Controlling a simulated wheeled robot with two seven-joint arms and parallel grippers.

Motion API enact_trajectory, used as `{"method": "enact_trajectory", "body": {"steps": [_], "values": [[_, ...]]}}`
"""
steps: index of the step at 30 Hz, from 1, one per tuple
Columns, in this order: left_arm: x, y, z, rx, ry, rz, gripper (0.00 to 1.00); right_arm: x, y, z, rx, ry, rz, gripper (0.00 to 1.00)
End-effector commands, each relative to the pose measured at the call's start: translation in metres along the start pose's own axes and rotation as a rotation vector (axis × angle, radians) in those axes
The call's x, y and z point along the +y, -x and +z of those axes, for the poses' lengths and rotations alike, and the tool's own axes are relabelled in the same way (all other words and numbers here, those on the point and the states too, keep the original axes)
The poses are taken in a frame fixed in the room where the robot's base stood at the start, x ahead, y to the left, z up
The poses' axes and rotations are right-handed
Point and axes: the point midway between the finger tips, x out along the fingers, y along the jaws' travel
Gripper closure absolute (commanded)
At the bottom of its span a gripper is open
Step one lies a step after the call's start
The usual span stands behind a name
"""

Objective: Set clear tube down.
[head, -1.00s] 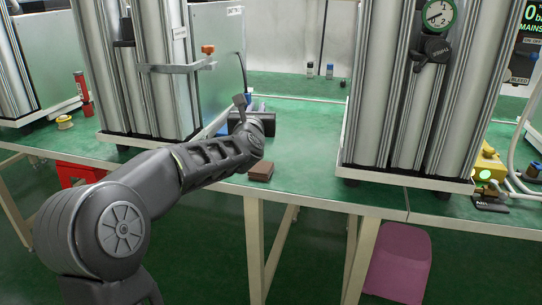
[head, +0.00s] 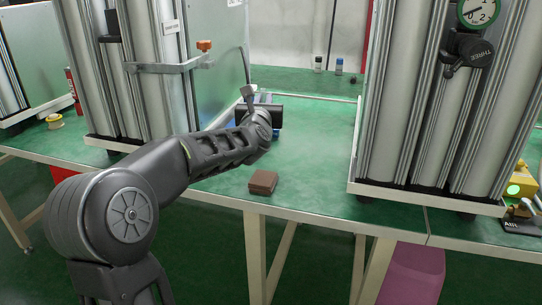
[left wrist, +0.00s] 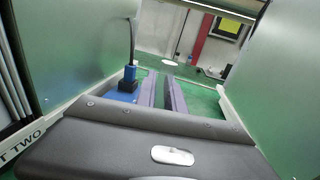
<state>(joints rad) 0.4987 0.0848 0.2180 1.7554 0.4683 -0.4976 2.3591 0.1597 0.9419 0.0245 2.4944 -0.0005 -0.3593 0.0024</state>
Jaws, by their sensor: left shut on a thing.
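My left gripper (left wrist: 164,92) has its two purplish fingers pointing away over the green bench top, between the two sieve columns. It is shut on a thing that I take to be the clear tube. A small pale oval (left wrist: 169,63) just beyond the fingertips may be the tube's end; its body barely shows. In the head view my left gripper (head: 261,106) is mostly hidden behind its own wrist, and the tube cannot be made out. Whether the tube touches the bench, I cannot tell. My right gripper is not in view.
A left column (head: 140,70) and a right column (head: 428,100) flank the green bench (head: 310,150). A brown block (head: 263,182) lies near the front edge. A blue plug with a black cable (left wrist: 128,80) stands left of the fingers.

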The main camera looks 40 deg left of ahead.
Motion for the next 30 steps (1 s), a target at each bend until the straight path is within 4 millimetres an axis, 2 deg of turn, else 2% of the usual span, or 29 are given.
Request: {"method": "enact_trajectory", "body": {"steps": [3,6,18,27,30], "values": [[0.001,0.0,-0.024,0.005,0.0,0.0,1.0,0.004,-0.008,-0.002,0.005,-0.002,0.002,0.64],[0.0,0.0,-0.038,0.003,0.0,0.0,1.0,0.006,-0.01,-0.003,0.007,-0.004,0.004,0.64],[0.0,0.0,-0.045,0.001,0.002,0.0,1.0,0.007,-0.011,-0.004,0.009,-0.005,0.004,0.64],[0.0,0.0,-0.088,0.003,0.0,-0.001,1.0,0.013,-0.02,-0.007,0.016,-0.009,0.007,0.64],[0.0,0.0,-0.093,0.001,0.002,-0.001,1.0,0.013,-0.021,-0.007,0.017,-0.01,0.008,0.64]]}}
